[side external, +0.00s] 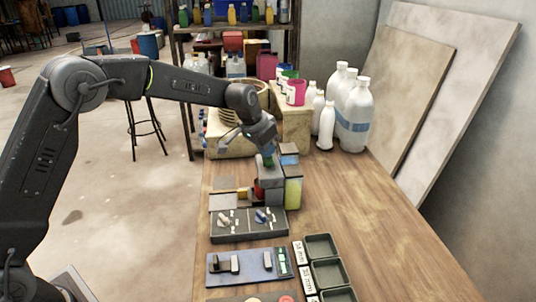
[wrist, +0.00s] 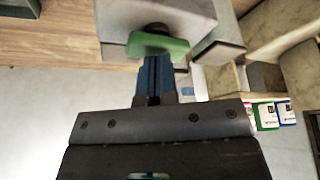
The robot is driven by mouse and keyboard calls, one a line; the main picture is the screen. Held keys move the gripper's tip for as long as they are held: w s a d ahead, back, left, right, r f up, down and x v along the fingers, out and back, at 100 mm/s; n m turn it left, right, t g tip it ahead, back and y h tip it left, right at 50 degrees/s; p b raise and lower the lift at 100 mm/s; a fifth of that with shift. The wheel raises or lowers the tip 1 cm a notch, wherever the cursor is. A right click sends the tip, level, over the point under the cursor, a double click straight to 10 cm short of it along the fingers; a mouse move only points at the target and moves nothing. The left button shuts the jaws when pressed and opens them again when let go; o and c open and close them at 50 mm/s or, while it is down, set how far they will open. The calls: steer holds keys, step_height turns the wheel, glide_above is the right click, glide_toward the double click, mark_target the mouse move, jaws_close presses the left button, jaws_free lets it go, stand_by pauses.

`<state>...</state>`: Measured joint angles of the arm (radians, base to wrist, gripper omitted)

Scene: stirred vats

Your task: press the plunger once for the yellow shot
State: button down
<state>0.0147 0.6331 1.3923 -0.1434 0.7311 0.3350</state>
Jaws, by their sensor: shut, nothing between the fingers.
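A grey dispenser block (side external: 270,174) stands on the wooden bench, with a clear tank of yellow liquid (side external: 293,190) at its right side. A green plunger cap (side external: 268,160) sits on top of the block; it also shows large in the wrist view (wrist: 158,46). My gripper (side external: 264,146) is directly above the plunger, pointing down at it. In the wrist view, my gripper's blue-grey fingers (wrist: 155,72) are together and empty, with their tips at the green cap. I cannot tell whether they touch it. A red part (side external: 258,190) shows low on the block's left side.
A dark tray with small pieces (side external: 247,226), a blue-grey plate with blocks (side external: 246,266) and green-lined bins (side external: 321,246) lie in front. White bottles (side external: 354,112) and tubs (side external: 295,92) stand behind. The bench right of the dispenser is clear.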

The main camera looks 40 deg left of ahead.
steer(key=shift+f, duration=0.25)
steer(key=shift+r, duration=0.1)
step_height(320, 180, up, 9)
stand_by(1.2)
steer(key=s+a+r+n, duration=0.1)
steer(key=s+r, duration=0.3)
steer(key=s, duration=0.4)
steer(key=s+r, duration=0.3)
steer(key=s, duration=0.6)
steer(key=s+f+n, duration=0.1)
steer(key=s+f, duration=0.2)
steer(key=s, duration=0.7)
steer(key=s+a+f+n+t+y, duration=0.1)
steer(key=s+f, duration=0.2)
steer(key=s, duration=0.7)
steer(key=shift+s+a, duration=0.2)
steer(key=shift+s, duration=0.1)
